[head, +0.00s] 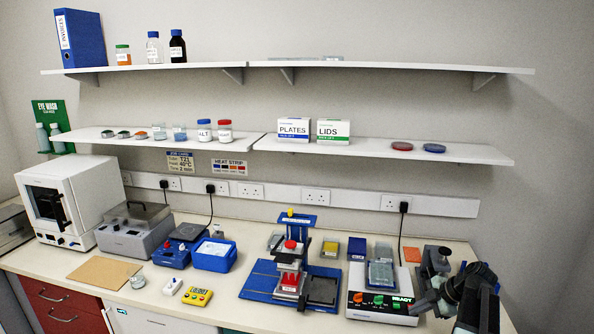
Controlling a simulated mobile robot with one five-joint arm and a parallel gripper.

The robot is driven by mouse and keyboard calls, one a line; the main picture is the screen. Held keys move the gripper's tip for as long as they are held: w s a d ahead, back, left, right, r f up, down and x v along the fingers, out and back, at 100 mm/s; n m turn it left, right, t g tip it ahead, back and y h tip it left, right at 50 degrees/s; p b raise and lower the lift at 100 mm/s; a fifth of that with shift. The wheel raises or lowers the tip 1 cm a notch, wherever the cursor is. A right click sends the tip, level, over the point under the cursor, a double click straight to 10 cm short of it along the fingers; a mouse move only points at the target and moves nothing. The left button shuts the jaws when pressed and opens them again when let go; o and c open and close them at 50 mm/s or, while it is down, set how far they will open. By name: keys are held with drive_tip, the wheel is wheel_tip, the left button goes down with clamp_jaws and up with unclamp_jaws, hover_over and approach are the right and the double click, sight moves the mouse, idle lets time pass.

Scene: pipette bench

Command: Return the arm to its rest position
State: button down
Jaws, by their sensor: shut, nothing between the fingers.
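My gripper (438,286) is at the lower right of the head view, at the end of my dark arm, which enters from the bottom right. It appears over the right end of the bench, just right of the white heater unit (383,310). Its fingers are shut and empty. They are small and dark against a grey and black device (435,260) close behind, so I cannot tell whether they touch it.
A blue press-like stand (262,280) is mid-bench. A blue tub (215,262), yellow timer (197,296), grey bath (130,238) and white oven (95,175) lie to the left. Shelves (400,150) with bottles and boxes hang above. The space between bench and shelves is mostly open.

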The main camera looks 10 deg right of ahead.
drive_tip(key=w+a+f+g+b, duration=0.1)
drive_tip(key=w+a+f+g, duration=0.1)
drive_tip(key=a, duration=1.6)
drive_tip(key=w+a+f+g, duration=0.2)
drive_tip(key=a+f+g, duration=0.1)
drive_tip(key=a, duration=1.5)
drive_tip(key=s+a+f+m+h, duration=0.1)
drive_tip(key=s+a+m+h, duration=0.1)
drive_tip(key=s+a+m, duration=0.3)
drive_tip(key=d+m, duration=0.1)
drive_tip(key=m, duration=0.2)
drive_tip(key=d+m+h, duration=0.1)
drive_tip(key=m, duration=0.3)
drive_tip(key=s+d+m+h, duration=0.1)
drive_tip(key=m, duration=0.3)
drive_tip(key=shift+f+g+b, duration=0.15)
drive_tip(key=shift+g+b, duration=0.15)
drive_tip(key=shift+g, duration=0.1)
drive_tip(key=shift+a, duration=0.1)
